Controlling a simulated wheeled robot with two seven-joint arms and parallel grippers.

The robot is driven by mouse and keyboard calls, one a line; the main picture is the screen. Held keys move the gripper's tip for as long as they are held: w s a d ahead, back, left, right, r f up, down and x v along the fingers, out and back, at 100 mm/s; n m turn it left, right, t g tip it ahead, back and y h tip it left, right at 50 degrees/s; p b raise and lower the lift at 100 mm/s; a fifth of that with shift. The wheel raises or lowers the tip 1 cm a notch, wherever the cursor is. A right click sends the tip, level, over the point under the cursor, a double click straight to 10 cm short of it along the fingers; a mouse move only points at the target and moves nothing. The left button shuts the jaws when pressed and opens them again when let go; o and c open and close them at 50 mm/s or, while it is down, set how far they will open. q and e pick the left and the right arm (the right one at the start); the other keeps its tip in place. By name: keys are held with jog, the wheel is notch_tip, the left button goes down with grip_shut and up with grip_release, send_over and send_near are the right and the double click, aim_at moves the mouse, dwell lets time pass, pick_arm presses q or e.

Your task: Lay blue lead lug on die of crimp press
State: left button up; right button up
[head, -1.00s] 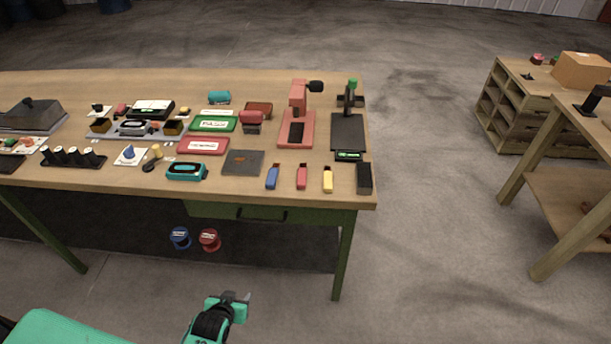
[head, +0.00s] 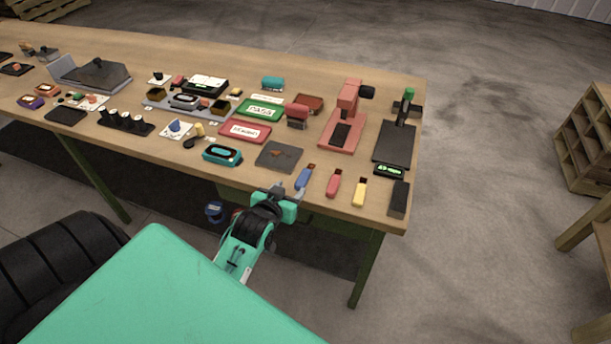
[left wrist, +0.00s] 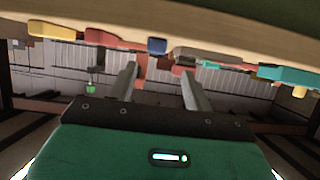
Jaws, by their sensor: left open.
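The blue lead lug (head: 305,177) lies near the front edge of the table, left of a red lug (head: 334,183) and a yellow lug (head: 360,192). It also shows in the left wrist view (left wrist: 157,46), near the table edge. My left gripper (head: 289,190) is open and empty at the front edge, just short of the blue lug; its fingers also show in the left wrist view (left wrist: 158,85). A red press (head: 354,101) with a black-knobbed handle, apparently the crimp press, stands behind the lugs with a dark plate on its base. My right gripper is out of view.
A dark grey plate (head: 279,156) lies left of the blue lug, and a teal device (head: 222,155) beyond it. A black block (head: 399,199) stands at the right front corner. A black stand with a green knob (head: 409,92) is right of the press.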

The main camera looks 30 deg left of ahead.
aim_at(301, 181)
pick_arm(q)
jog(key=shift+x, duration=1.1)
jog(key=x, duration=0.1)
jog(key=p+x, duration=0.1)
jog(key=x, duration=0.2)
jog(key=shift+d+p, duration=0.3)
jog(key=shift+d, duration=0.1)
jog(key=shift+w+a+f, duration=0.15)
jog(key=shift+w+f, duration=0.15)
jog(key=shift+w, duration=0.2)
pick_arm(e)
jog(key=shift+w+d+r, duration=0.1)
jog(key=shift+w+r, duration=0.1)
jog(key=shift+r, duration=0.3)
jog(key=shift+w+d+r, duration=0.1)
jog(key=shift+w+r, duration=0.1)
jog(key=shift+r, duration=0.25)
pick_arm(q)
jog(key=shift+c, duration=0.4)
jog(key=c, duration=1)
